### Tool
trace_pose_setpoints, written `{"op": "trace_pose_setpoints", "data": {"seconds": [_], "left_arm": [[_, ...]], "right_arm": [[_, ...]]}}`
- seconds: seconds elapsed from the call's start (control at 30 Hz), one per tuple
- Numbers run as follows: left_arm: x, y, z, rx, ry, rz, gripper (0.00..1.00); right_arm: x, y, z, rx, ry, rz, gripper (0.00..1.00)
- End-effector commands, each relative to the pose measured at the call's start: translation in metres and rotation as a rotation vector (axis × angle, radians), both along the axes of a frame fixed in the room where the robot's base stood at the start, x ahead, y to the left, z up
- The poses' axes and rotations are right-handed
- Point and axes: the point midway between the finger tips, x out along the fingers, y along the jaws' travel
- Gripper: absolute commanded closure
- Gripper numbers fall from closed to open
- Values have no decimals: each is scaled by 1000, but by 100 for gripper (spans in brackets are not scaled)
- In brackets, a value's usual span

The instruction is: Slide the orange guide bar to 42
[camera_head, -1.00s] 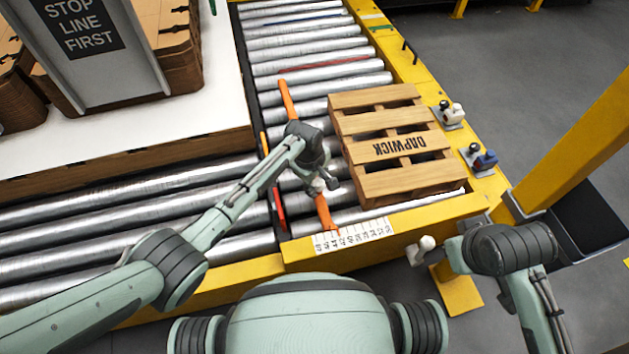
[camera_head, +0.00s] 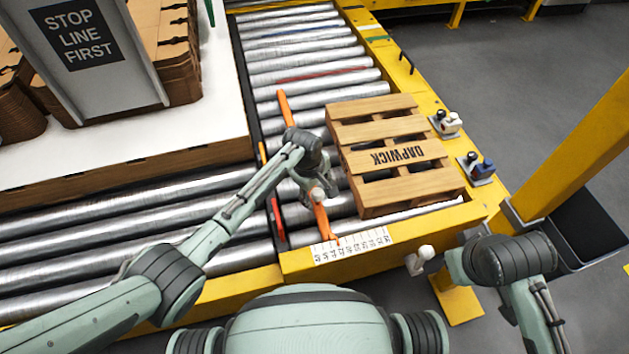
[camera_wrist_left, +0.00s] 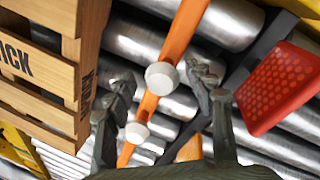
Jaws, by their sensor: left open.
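The orange guide bar (camera_head: 284,106) lies across the rollers, its near end by the white number scale (camera_head: 350,244) on the yellow front rail. That end is near the scale's left part; the numbers are too small to read surely. My left gripper (camera_head: 317,192) is over the bar's near half. In the left wrist view, the bar (camera_wrist_left: 176,40) with white round knobs (camera_wrist_left: 161,77) runs between the open fingers of my left gripper (camera_wrist_left: 165,105). My right arm is at the lower right; its fingers cannot be made out.
A red part (camera_head: 277,218) sits left of the bar. Knobbed clamps (camera_head: 478,168) stand on the right rail.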

Motion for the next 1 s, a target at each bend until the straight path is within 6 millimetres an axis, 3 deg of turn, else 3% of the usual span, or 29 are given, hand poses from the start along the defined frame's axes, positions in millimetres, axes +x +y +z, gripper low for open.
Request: {"op": "trace_pose_setpoints", "data": {"seconds": [0.3, 0.5, 0.7, 1.0], "left_arm": [[-9, 9, 65, -3, -6, 0, 46], [-13, 13, 96, -1, -4, 0, 46], [-14, 15, 107, 1, -3, 1, 46], [-14, 15, 108, 0, -3, 0, 46]], "right_arm": [[0, 0, 0, -1, 0, -1, 100], [0, 0, 0, -1, 0, -1, 100], [0, 0, 0, -1, 1, -1, 100], [0, 0, 0, -1, 1, -1, 100]]}}
